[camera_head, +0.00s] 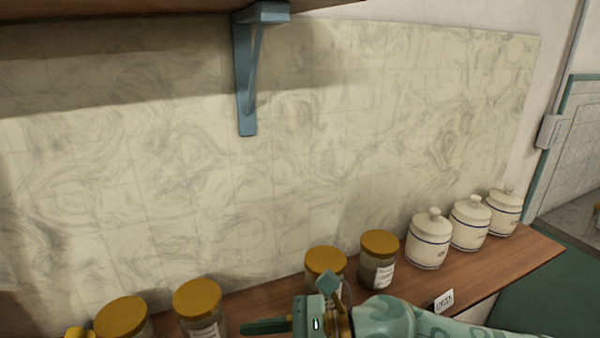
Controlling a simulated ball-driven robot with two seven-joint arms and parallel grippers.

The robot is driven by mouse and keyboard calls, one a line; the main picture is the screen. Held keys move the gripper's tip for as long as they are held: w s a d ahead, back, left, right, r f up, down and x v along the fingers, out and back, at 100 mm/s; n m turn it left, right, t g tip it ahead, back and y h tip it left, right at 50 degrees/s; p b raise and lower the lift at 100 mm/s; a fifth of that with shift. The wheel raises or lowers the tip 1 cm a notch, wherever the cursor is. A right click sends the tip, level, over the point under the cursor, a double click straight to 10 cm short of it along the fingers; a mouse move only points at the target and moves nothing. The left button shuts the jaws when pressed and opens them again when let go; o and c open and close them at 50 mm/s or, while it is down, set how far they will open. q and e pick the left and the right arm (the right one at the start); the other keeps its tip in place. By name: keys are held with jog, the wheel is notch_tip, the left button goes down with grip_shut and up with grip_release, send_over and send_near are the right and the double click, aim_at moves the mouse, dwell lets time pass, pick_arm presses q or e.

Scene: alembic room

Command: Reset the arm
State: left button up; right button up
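My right arm comes in from the lower right, pale green with a patterned forearm. Its gripper (264,326) points left at the bottom edge of the head view, in front of the shelf with the jars. One dark green finger shows clearly; a second finger cannot be made out, so I cannot tell whether it is open or shut. I see nothing held in it.
A wooden shelf (530,252) bears yellow-lidded glass jars (378,262) (200,308) and three white lidded canisters (430,240). One jar (325,262) stands right behind my gripper. A blue bracket (246,85) hangs from an upper shelf. A tiled wall lies behind.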

notch_tip(320, 180, up, 8)
jog(key=w+d+m+t+y, duration=0.2)
jog(key=w+m+t+y, duration=0.1)
jog(key=m+t, duration=1.05)
jog(key=w+d+f+m+t+h, duration=0.25)
jog(key=d+m+h, duration=0.4)
jog(key=m, duration=0.35)
jog(key=w+d+f+m+t+h, duration=0.1)
jog(key=d+f+m+t+h, duration=0.15)
jog(key=d+m+h, duration=0.55)
jog(key=s+d+f+m+g+h, duration=0.6)
jog(key=d+f+m+h, duration=0.1)
jog(key=d+f+m, duration=0.45)
jog(key=s+d+f+m+g+h, duration=0.25)
jog(key=s+d+f+g, duration=0.45)
jog(key=s, duration=0.5)
jog(key=s+a+f+m+g+y+b, duration=0.1)
jog(key=s+a+f+y, duration=0.1)
jog(key=f, duration=1.2)
jog(key=s+a+f+g+y+b, duration=0.1)
jog(key=a+f+b, duration=0.1)
jog(key=f, duration=1.3)
jog(key=s+f+m+g+y+b, duration=0.2)
jog(key=s+f+m, duration=0.1)
jog(key=s+f, duration=1.5)
jog(key=shift+s+f, duration=0.2)
jog(key=shift+s, duration=1)
